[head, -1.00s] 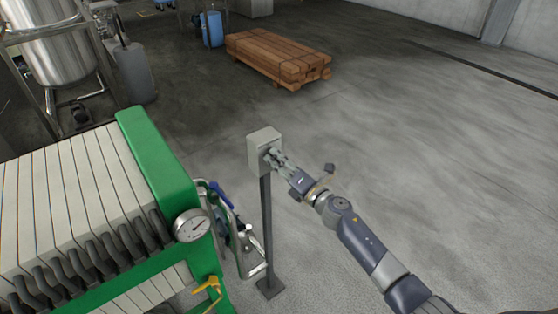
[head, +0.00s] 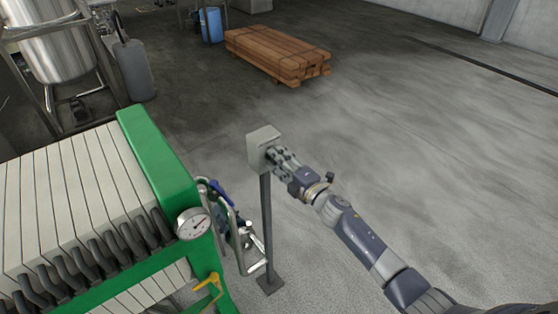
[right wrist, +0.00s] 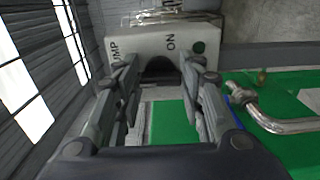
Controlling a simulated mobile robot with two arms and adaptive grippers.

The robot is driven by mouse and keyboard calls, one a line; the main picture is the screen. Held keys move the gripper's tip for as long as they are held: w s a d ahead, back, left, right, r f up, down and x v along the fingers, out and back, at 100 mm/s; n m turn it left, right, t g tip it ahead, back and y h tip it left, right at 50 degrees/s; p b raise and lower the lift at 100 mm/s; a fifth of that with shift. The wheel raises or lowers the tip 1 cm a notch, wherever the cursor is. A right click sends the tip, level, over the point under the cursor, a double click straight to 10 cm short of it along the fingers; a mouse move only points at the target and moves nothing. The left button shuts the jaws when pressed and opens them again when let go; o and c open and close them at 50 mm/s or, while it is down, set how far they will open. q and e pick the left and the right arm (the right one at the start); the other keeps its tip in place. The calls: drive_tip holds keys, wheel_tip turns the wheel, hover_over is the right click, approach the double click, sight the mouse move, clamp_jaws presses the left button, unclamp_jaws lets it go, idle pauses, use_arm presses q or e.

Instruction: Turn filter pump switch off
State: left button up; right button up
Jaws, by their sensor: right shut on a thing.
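The pump switch box (head: 262,148) is a small light grey box on a dark post. In the right wrist view its face (right wrist: 145,43) shows part of the word "PUMP", the word "ON" and a dark green round spot. A dark switch knob (right wrist: 160,68) sits on the box between my fingers. My right gripper (head: 273,158) reaches the box from the right. In the right wrist view its fingers (right wrist: 160,78) are on both sides of the knob, shut on it. The knob's exact angle is hard to tell. My left gripper is not in view.
A green-framed filter press (head: 165,165) with a pressure gauge (head: 193,224), yellow handle (head: 208,283) and pipes stands left of the post (head: 267,235). Stacked wood (head: 275,52) and a steel tank (head: 55,45) are farther back. The floor to the right is clear.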

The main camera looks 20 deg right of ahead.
idle(0.4)
drive_tip(key=o, duration=1.1)
drive_tip(key=shift+d, duration=0.1)
drive_tip(key=v, duration=1.2)
